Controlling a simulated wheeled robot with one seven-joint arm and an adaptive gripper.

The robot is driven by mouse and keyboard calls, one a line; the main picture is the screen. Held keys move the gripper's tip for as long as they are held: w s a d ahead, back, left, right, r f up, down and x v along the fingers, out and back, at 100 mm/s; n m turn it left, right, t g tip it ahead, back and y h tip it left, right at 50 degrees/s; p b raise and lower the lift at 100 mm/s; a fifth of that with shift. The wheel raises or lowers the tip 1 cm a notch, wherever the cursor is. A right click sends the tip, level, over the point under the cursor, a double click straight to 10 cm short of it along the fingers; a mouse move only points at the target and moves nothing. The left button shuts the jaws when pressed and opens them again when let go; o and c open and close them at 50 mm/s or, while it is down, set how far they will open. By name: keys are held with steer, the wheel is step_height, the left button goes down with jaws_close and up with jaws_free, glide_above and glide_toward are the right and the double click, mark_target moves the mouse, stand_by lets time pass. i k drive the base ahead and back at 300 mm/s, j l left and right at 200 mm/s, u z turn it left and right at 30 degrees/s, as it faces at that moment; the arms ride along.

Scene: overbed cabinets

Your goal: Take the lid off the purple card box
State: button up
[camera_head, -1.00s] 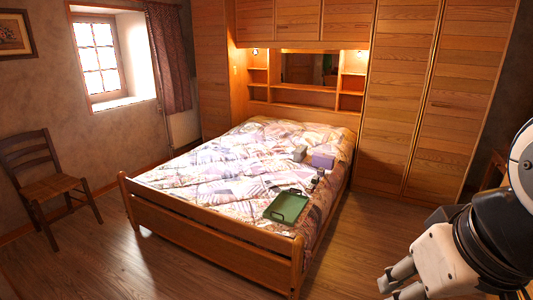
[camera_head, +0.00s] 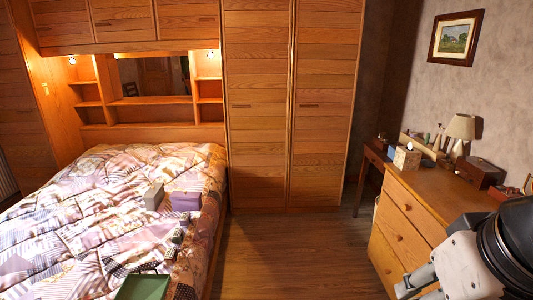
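The purple card box (camera_head: 186,201) sits on the patterned quilt, near the right side of the bed. Its top looks closed, but it is too small to make out the lid's edge. My gripper (camera_head: 416,289) is at the bottom right, in front of the dresser and far from the box. Its fingers look apart with nothing seen between them, and they are partly cut off by the frame's bottom edge.
A grey box (camera_head: 154,196) stands just left of the purple one. Small dark items (camera_head: 174,244) and a green tray (camera_head: 143,287) lie nearer on the bed (camera_head: 80,225). The floor (camera_head: 290,255) between bed and dresser (camera_head: 420,215) is clear.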

mark_target(178, 195)
steer(key=i+l, duration=0.1)
steer(key=i, duration=1.8)
steer(key=i+u, duration=0.25)
steer(key=i, duration=0.2)
steer(key=i+l+u, duration=0.2)
steer(key=i, duration=0.2)
steer(key=i+u, duration=0.25)
steer(key=i, duration=0.2)
steer(key=i+l+u, duration=0.8)
steer(key=i+l, duration=0.2)
steer(key=i, duration=0.05)
